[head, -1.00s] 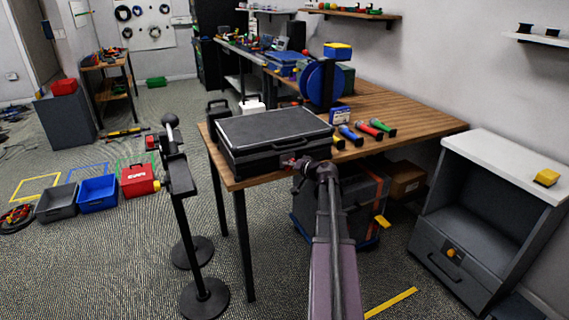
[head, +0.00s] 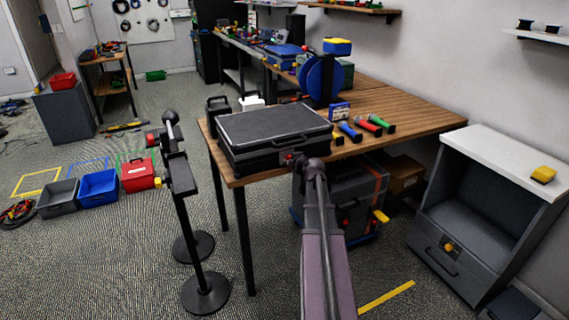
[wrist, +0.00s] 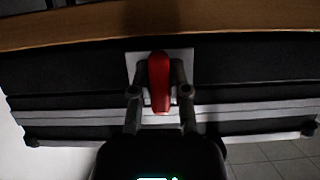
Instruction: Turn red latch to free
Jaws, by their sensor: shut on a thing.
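The red latch (wrist: 159,82) is on a pale plate (wrist: 188,60) on the front of the black case (head: 272,124). In the wrist view the latch points up and down the picture, nearly straight. My gripper (wrist: 159,78) has one finger on each side of the latch and is shut on it. In the head view a little red of the latch (head: 288,157) shows at the case front. My gripper's fingers are mostly hidden there behind my own wrist. The case lies closed and flat on the wooden table.
The wooden table (head: 415,118) carries several coloured-handled tools (head: 365,127) and a blue spool (head: 318,80) right of and behind the case. A black stand (head: 184,200) stands left of the table. A grey cabinet (head: 490,210) stands at the right.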

